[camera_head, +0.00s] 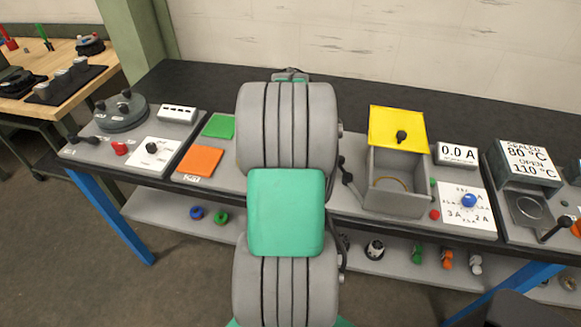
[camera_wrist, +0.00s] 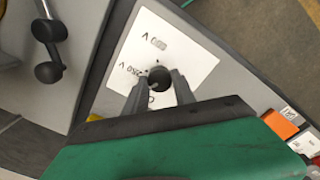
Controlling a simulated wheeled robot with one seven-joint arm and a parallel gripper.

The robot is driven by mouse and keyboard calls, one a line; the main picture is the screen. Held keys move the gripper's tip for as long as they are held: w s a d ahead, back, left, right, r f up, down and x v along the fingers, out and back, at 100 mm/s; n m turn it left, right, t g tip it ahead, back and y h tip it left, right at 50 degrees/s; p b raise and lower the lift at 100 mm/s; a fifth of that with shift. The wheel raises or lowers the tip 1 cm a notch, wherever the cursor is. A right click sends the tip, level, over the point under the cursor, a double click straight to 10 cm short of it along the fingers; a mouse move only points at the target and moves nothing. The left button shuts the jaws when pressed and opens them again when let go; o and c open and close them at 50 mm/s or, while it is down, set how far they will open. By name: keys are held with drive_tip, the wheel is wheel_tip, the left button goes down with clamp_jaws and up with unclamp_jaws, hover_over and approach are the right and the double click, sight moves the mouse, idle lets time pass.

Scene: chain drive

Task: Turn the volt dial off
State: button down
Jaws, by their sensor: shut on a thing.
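The volt dial (camera_wrist: 157,77) is a small dark round knob on a white plate (camera_wrist: 185,45) with printed V markings, one reading like 250 V. My gripper (camera_wrist: 159,86) reaches over the plate in the wrist view, with one grey finger on each side of the knob, shut on it. The fingers cover part of the plate's lower markings. I cannot tell exactly which marking the knob points to. In the head view, my own arm hides the gripper and this dial.
A lever with black ball ends (camera_wrist: 48,50) stands left of the plate in the wrist view. An orange block (camera_wrist: 280,124) lies to the right. In the head view, a yellow-lidded box (camera_head: 397,190) and an ammeter display (camera_head: 457,153) stand right of my arm.

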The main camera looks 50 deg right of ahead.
drive_tip(key=n, duration=0.5)
drive_tip(key=shift+n, duration=0.4)
idle(0.3)
drive_tip(key=c, duration=1)
unclamp_jaws()
drive_tip(key=shift+c, duration=0.2)
wheel_tip(320, 180, up, 8)
drive_tip(key=shift+f+b, duration=0.1)
drive_tip(key=shift+b, duration=0.4)
